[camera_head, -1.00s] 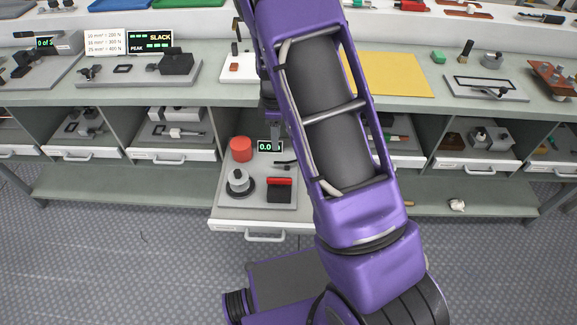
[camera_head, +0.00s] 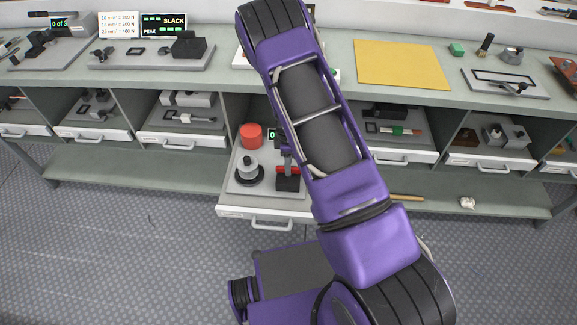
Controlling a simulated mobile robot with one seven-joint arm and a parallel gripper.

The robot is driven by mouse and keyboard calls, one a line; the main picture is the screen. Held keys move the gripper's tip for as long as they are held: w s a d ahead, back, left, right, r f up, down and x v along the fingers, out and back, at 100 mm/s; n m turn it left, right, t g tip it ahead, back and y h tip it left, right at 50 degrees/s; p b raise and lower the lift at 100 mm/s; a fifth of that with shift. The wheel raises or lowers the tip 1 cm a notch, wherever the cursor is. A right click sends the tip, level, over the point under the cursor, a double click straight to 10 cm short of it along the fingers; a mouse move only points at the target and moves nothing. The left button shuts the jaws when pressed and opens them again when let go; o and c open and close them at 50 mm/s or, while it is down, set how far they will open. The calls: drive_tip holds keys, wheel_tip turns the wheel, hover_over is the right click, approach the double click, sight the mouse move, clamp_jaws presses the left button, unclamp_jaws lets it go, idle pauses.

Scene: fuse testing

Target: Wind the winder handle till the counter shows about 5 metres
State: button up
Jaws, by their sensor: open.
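The winder set stands in a pulled-out drawer (camera_head: 232,211) below the bench. It has a red drum (camera_head: 251,136), a grey knob-like piece on a black disc (camera_head: 247,174), and a black block with a red top (camera_head: 288,180). A small counter display (camera_head: 271,134) beside the drum is mostly covered by my arm; only a "0" shows. I cannot pick out the winder handle for certain. My gripper (camera_head: 286,163) is open, pointing down just above the red-topped block, partly hidden by my arm. I cannot tell whether it touches anything.
The bench top (camera_head: 235,85) overhangs the drawer from behind. Other drawers with tools (camera_head: 188,118) stand to both sides. The floor (camera_head: 110,240) left of my base is clear.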

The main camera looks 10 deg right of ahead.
drive_tip(key=shift+f, duration=0.7)
clamp_jaws()
